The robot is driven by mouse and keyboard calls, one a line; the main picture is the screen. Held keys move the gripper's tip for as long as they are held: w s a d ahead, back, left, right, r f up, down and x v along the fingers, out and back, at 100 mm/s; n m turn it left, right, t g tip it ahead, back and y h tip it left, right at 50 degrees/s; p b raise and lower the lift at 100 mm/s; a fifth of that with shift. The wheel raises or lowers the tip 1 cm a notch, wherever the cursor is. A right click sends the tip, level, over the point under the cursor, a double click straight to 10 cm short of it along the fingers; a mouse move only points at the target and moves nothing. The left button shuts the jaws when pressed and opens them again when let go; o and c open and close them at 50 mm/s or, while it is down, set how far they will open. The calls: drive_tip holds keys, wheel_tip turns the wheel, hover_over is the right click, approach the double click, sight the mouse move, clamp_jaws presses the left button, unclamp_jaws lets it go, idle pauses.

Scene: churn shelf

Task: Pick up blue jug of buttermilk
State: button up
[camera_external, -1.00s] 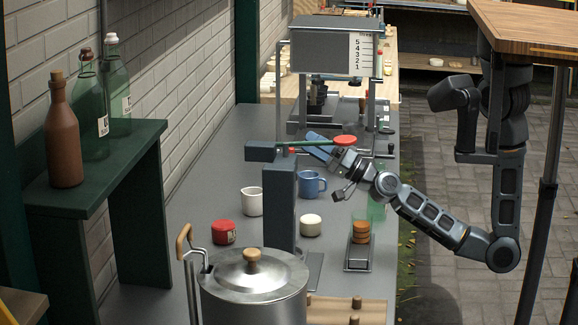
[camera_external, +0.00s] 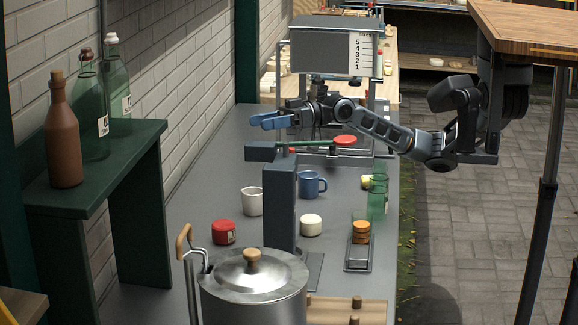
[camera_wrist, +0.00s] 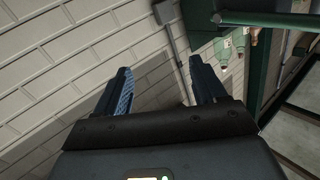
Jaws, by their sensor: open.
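The blue jug (camera_external: 309,186) stands upright on the grey counter in the external view, its handle toward the right. My gripper (camera_external: 259,120) has blue fingers and points left toward the brick wall, above and behind the jug in the picture. It is clear of the jug. In the wrist view my gripper (camera_wrist: 160,78) is open with nothing between its fingers, facing the pale brick wall. The jug does not show in the wrist view.
A white jug (camera_external: 251,203) stands left of the blue jug. A dark post (camera_external: 282,205) with a green lever is close in front. A white round item (camera_external: 311,225), a red jar (camera_external: 223,232) and green glass (camera_external: 377,200) are near. A lidded pot (camera_external: 254,295) fills the front.

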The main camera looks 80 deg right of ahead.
drive_tip(key=s+d+f+m+g+h+b, duration=0.1)
drive_tip(key=s+d+f+m+g+h, duration=0.3)
drive_tip(key=d+f, duration=0.85)
drive_tip(key=m+g+h+b, duration=0.1)
drive_tip(key=m+g+h, duration=0.3)
drive_tip(key=g, duration=0.2)
approach(323, 180)
wheel_tip(323, 180, down, 3)
drive_tip(key=x, duration=0.3)
drive_tip(key=w+x, duration=0.1)
drive_tip(key=x, duration=0.3)
drive_tip(key=shift+w+d+p, duration=0.1)
drive_tip(key=shift+w+p, duration=0.05)
drive_tip(key=shift+p, duration=0.25)
drive_tip(key=shift+c, duration=0.2)
clamp_jaws()
